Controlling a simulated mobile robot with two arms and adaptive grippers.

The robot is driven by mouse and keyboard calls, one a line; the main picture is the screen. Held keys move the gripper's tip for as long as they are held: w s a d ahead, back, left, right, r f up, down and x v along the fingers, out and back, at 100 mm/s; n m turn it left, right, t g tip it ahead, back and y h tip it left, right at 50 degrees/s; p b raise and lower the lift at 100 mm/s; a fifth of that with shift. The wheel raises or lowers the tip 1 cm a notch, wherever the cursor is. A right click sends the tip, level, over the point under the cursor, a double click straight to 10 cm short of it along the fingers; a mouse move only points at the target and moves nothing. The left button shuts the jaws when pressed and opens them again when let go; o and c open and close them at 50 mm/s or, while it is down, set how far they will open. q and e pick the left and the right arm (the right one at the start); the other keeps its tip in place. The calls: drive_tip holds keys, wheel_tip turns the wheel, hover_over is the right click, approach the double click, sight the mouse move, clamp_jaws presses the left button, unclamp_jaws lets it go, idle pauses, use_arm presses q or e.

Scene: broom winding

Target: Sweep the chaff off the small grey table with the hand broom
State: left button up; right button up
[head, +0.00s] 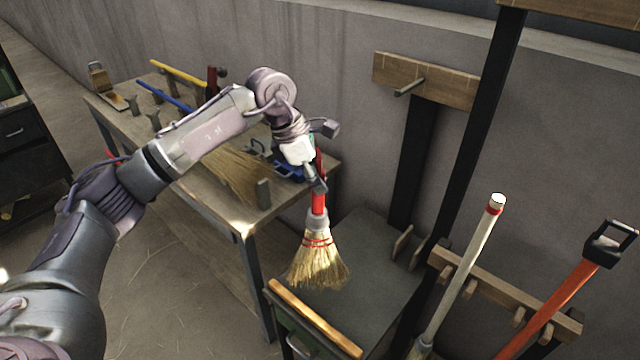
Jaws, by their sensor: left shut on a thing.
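The hand broom (319,268) has a red handle, a grey collar and straw bristles bound with red. My left gripper (317,182) is shut on its red handle and holds it upright, bristles down. The bristles are over the small grey table (375,262); I cannot tell whether they touch its top. I can make out no chaff on the visible part of the top; the broom hides some of it. My right gripper is not in view.
A wooden workbench (225,215) with loose straw (228,172) and tools stands to the left. A wooden bar (314,318) lies along the grey table's near edge. A rack (500,290) with a pale pole (465,265) and an orange-handled tool (552,305) is at right.

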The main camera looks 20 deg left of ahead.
sight(318, 167)
use_arm(q)
drive_tip(key=r, duration=0.1)
drive_tip(key=r+p, duration=0.1)
drive_tip(key=r, duration=0.1)
drive_tip(key=shift+s+a, duration=0.1)
drive_tip(key=shift+s, duration=0.1)
drive_tip(key=shift+w+r, duration=0.1)
drive_tip(key=shift+r, duration=0.1)
idle(0.6)
drive_tip(key=shift+p, duration=0.3)
